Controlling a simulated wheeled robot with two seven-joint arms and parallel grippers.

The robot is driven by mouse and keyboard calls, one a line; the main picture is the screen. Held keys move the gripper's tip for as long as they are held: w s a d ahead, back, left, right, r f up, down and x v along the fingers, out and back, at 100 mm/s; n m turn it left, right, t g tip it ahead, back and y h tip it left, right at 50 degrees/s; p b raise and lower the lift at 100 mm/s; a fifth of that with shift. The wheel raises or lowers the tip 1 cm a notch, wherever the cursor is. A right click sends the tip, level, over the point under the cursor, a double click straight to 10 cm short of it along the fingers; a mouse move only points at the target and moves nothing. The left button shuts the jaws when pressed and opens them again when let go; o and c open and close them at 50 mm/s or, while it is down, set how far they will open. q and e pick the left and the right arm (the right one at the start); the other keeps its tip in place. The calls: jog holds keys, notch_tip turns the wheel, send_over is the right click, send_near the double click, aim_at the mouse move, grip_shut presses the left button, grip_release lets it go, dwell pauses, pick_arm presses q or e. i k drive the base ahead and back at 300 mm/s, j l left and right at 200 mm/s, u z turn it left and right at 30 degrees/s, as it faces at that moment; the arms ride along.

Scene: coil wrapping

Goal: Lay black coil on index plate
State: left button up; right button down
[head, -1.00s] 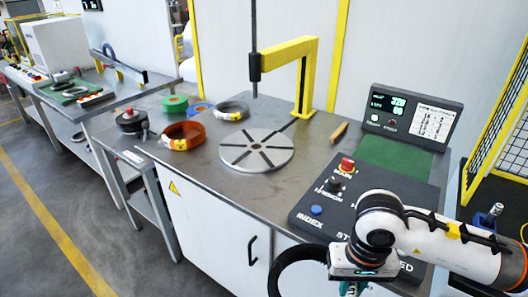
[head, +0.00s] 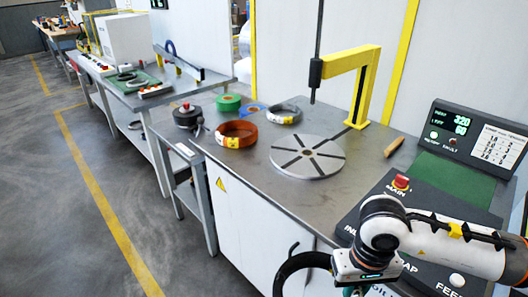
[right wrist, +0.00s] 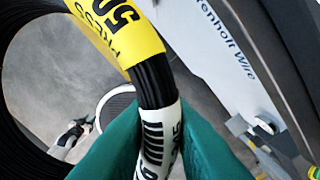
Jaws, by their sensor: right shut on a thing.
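The index plate (head: 307,168) is a round grey disc with dark radial slots, lying bare on the steel bench top. The black coil (head: 289,266) shows as a thick arc at the bottom of the head view, in front of the bench. In the right wrist view the black coil (right wrist: 155,82) carries a yellow label and a white label. My right gripper (right wrist: 150,160) has its teal fingers shut on the coil at the white label. In the head view the fingertips are mostly cut off by the lower edge.
A yellow arm (head: 368,85) with a dark vertical rod stands behind the plate. An orange coil (head: 236,134), a grey coil (head: 284,114) and a green roll (head: 228,102) lie to its left. A control panel (head: 374,190) with a red button lies at right. A brown stick (head: 394,146) lies behind.

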aim_at(308, 153)
jog(key=i+l+u, duration=0.55)
jog(key=u, duration=0.2)
jog(key=i+l, duration=0.15)
jog(key=l, duration=0.2)
